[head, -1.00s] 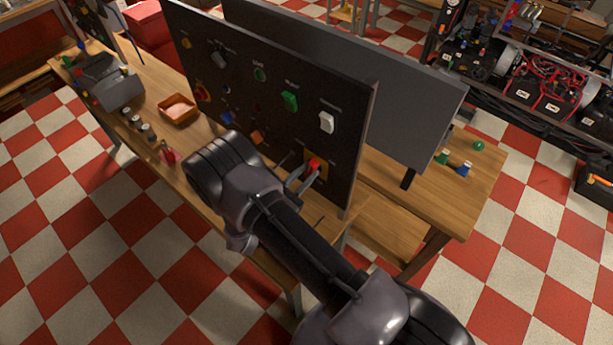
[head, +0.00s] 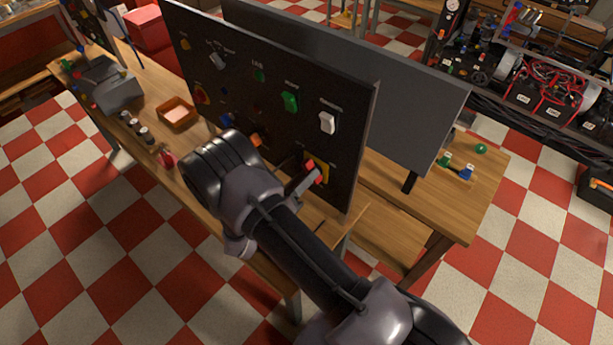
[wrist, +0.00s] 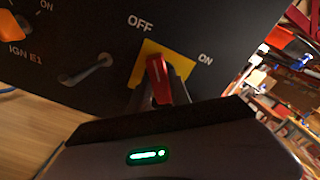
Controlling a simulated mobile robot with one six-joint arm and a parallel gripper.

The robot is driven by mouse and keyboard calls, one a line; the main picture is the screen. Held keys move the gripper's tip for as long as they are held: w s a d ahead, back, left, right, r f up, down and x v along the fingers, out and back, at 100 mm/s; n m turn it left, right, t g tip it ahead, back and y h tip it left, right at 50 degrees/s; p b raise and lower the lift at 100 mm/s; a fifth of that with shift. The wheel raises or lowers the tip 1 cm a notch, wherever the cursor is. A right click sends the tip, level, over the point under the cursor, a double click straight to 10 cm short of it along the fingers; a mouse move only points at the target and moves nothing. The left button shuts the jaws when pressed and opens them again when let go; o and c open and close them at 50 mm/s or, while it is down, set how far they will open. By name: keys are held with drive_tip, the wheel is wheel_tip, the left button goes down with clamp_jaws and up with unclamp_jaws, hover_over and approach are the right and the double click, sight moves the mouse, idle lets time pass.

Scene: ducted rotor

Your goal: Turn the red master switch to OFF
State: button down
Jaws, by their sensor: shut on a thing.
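The red master switch (head: 309,165) is on a yellow plate (head: 323,169) low on the right side of the black panel (head: 350,140). In the wrist view the red handle (wrist: 158,78) stands in front of the yellow plate (wrist: 178,62). The plate has OFF printed above left and ON at its right. My gripper (head: 308,178) is shut on the red handle, with a finger on each side in the wrist view (wrist: 163,92). The fingers hide the handle's lower part, and I cannot tell exactly which mark it points to.
A metal toggle lever (wrist: 86,70) and an orange knob (wrist: 8,25) marked IGN E1 are left of the switch. Green (head: 290,101) and white (head: 327,122) rockers sit above it. An orange tray (head: 178,114) is on the bench behind my arm.

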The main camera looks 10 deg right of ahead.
drive_tip(key=shift+n, duration=0.6)
drive_tip(key=c, duration=1.2)
unclamp_jaws()
drive_tip(key=v, duration=1.7)
drive_tip(key=shift+s+a, duration=0.15)
